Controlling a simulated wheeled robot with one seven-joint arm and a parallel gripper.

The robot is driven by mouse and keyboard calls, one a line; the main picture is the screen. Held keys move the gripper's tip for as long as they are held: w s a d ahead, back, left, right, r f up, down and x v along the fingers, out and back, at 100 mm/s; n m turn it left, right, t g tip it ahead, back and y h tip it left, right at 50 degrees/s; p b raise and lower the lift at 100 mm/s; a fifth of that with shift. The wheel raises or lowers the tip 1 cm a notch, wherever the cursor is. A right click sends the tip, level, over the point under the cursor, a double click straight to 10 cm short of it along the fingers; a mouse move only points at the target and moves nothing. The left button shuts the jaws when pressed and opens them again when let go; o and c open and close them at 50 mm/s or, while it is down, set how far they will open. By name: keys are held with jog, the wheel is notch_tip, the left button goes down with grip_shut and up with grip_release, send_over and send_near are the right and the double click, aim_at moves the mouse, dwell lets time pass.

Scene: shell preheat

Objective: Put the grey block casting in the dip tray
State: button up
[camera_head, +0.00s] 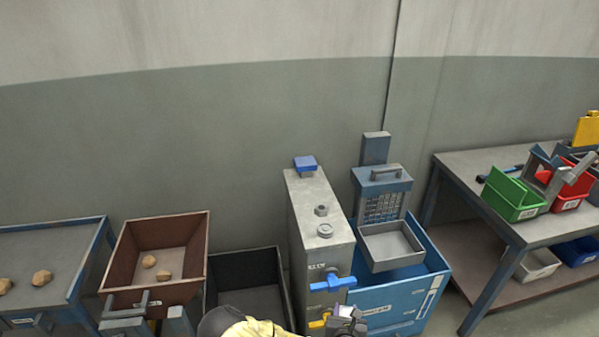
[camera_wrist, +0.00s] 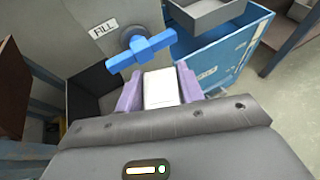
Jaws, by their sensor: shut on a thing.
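My gripper (camera_wrist: 160,90) is shut on the grey block casting (camera_wrist: 161,88), which shows pale between the two purple-grey fingers in the wrist view. In the head view my gripper (camera_head: 345,318) is at the bottom edge, in front of the grey FILL cabinet, and the casting is too small there to make out clearly. The grey tray that looks like the dip tray (camera_head: 391,246) sits above the blue tank, to the right of and beyond my gripper. It looks empty in the head view. Part of it also shows at the top of the wrist view (camera_wrist: 205,14).
The grey cabinet (camera_head: 322,220) has a blue valve handle (camera_head: 333,283) close to my gripper. The blue tank (camera_head: 400,298) stands right of it. A dark open bin (camera_head: 250,300) and a brown bin with lumps (camera_head: 130,260) are left. A workbench (camera_head: 480,185) with coloured bins is right.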

jog(key=shift+s+d+r+n+y, duration=0.4)
jog(key=shift+d+r+n+y, duration=0.1)
jog(key=shift+d+r, duration=0.2)
jog(key=shift+s+r+n+y, duration=0.25)
jog(key=shift+r+n+y, duration=0.15)
jog(key=shift+y, duration=0.1)
jog(key=shift+d, duration=0.1)
